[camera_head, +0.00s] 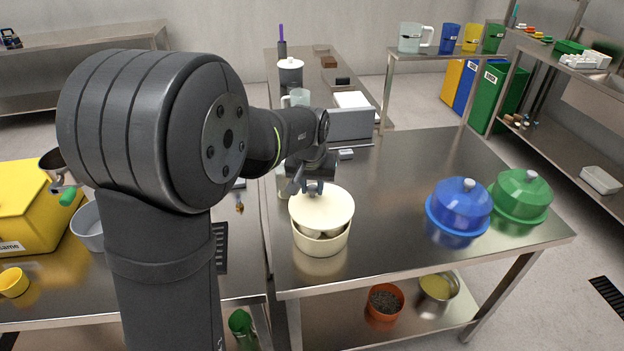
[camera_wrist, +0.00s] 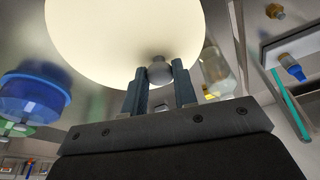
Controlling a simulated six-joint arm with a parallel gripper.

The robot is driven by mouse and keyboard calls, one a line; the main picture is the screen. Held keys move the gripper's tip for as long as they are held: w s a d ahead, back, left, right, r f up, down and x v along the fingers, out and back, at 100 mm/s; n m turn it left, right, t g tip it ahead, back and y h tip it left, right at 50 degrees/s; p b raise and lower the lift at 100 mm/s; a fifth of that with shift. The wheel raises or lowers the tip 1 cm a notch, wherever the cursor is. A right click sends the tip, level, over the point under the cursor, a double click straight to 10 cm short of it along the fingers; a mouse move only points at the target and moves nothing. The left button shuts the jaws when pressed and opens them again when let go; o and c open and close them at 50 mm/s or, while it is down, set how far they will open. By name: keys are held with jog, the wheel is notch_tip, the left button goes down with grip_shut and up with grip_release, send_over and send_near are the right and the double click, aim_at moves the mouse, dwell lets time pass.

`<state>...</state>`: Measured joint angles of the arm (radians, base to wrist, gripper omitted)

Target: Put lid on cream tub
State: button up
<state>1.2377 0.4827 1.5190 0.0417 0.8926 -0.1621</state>
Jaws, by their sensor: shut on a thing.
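My gripper (camera_head: 314,187) is shut on the lid's grey knob. In the wrist view both fingers (camera_wrist: 159,84) close around the knob (camera_wrist: 160,70), and the lid (camera_wrist: 125,35) fills the top. The tub is not seen there.
A blue domed lid (camera_head: 459,207) and a green domed one (camera_head: 521,196) stand right on the table. A grey machine (camera_head: 350,124) is behind the tub. The table's front edge is close to the tub; its middle is clear.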

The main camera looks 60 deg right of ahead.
jog(key=shift+f, duration=1.05)
jog(key=shift+f, duration=0.95)
jog(key=o, duration=1)
jog(key=shift+o, duration=0.2)
jog(key=shift+r, duration=0.1)
jog(key=v, duration=1.7)
jog(key=shift+s+r, duration=0.1)
